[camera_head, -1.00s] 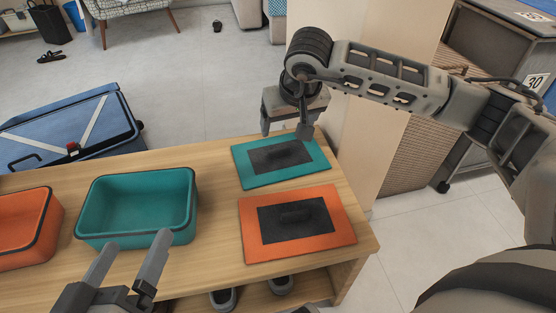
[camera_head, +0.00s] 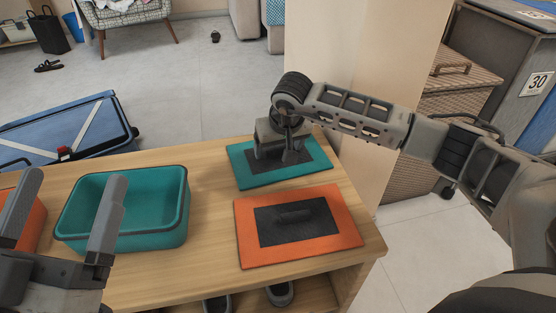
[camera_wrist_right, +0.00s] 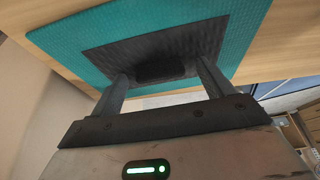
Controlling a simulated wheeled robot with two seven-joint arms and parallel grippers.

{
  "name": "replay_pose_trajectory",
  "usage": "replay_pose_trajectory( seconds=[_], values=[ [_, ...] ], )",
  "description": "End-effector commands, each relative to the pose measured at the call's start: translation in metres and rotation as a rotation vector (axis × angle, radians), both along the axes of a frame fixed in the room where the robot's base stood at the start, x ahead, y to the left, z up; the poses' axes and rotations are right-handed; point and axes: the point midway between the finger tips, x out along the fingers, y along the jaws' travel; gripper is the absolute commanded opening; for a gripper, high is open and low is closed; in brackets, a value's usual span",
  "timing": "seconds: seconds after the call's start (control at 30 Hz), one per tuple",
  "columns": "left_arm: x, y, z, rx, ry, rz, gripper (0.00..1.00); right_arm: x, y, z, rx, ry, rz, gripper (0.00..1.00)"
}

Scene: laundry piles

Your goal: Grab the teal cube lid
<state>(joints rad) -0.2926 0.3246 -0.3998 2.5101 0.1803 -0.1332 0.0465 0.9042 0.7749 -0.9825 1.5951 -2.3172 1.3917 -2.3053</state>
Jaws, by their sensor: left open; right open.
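The teal lid (camera_head: 309,173) with a dark rectangular centre lies flat near the back right of the wooden table. My right gripper (camera_head: 275,160) is over the lid's dark centre, pointing down. In the right wrist view the teal lid (camera_wrist_right: 72,48) fills the upper part. There my right gripper (camera_wrist_right: 160,80) is open, with its fingers on either side of the dark handle (camera_wrist_right: 160,70). Whether the fingers touch the lid I cannot tell. My left gripper (camera_head: 68,215) is open and empty at the lower left, in front of the teal bin.
An orange lid (camera_head: 342,233) with a dark centre and handle lies in front of the teal one. An open teal bin (camera_head: 160,240) stands left, with an orange bin (camera_head: 38,232) beyond it. A beige wall (camera_head: 365,110) rises behind the table's right end. Shoes (camera_head: 280,293) sit below.

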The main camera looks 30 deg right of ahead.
Motion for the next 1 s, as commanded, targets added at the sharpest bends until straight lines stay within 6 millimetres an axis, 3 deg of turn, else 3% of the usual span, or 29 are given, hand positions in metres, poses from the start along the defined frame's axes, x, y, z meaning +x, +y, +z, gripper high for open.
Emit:
replay_pose_trajectory(
  seconds=[0.2,0.37,0.8,1.0],
  values=[
    [0.000,0.000,0.001,0.002,-0.003,0.000,0.88,0.000,0.000,0.000,0.001,-0.001,0.000,0.77],
    [0.000,0.000,0.001,0.001,-0.002,0.000,0.88,0.000,0.000,0.001,0.000,-0.001,0.000,0.33],
    [0.000,-0.001,0.003,-0.005,0.020,-0.008,0.88,0.000,0.000,0.008,0.000,-0.002,-0.001,0.32],
    [-0.002,-0.001,-0.029,-0.073,0.303,-0.026,0.88,0.001,-0.001,0.040,0.000,-0.005,-0.001,0.32]
  ],
)
